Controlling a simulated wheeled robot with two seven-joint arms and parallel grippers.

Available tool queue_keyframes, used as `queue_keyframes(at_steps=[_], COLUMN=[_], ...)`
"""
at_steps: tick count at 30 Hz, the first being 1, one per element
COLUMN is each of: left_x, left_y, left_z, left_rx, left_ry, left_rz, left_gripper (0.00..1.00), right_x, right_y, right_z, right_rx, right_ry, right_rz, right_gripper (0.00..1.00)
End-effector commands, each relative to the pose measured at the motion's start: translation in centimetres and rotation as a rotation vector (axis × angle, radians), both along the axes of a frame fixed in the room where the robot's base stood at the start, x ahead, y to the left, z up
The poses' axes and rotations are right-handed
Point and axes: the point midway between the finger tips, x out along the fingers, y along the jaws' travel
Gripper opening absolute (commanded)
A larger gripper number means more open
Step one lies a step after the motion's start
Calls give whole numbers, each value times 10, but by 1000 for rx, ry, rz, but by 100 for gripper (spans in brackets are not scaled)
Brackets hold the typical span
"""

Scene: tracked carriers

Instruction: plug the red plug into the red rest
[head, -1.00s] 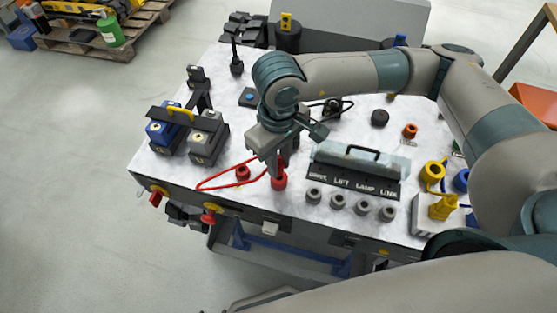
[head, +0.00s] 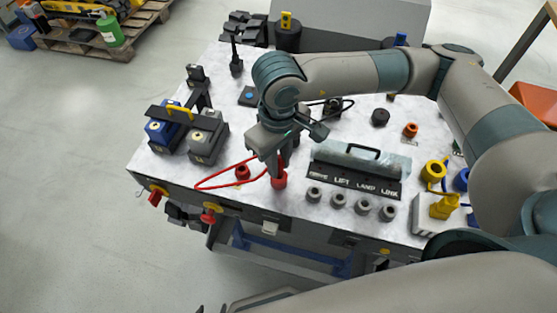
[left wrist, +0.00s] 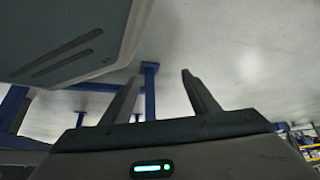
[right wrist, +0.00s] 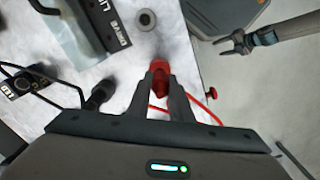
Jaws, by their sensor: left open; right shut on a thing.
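My right gripper (head: 277,168) is shut on the red plug (right wrist: 160,76), which shows between its fingertips in the right wrist view. The plug is upright over a red cylindrical fitting (head: 279,182) near the table's front edge. The two look in contact, but the fingers hide the joint and I cannot tell how deep the plug sits. A second short red fitting (head: 242,172) stands to the left, inside the red cable's loop. I cannot tell for certain which red fitting is the rest. My left gripper (left wrist: 160,76) is open and empty, low in front of the table.
Grey sockets (head: 338,201) stand in a row to the right, before a labelled black panel (head: 352,182) with a clear cover. Blue and grey blocks (head: 207,139) stand at the left. A yellow plug (head: 442,207) is at the right. The red cable (head: 205,186) loops left over the tabletop.

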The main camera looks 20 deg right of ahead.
Motion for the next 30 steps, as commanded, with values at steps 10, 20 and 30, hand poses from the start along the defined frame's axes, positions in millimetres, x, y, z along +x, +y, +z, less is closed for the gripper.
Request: queue_keyframes(at_steps=[10, 20, 30], left_x=[6, 11, 17], left_y=[-3, -5, -8], left_z=[2, 5, 8], left_rx=[-5, -10, -16], left_ry=[-16, -31, -48], left_rz=[-1, 0, -1], left_gripper=[55, 55, 55], right_x=[0, 0, 0], right_y=[0, 0, 0], right_z=[-2, -3, -5], right_rx=[0, 0, 0], right_ry=[0, 0, 0], right_rz=[0, 0, 0], right_gripper=[0, 0, 0])
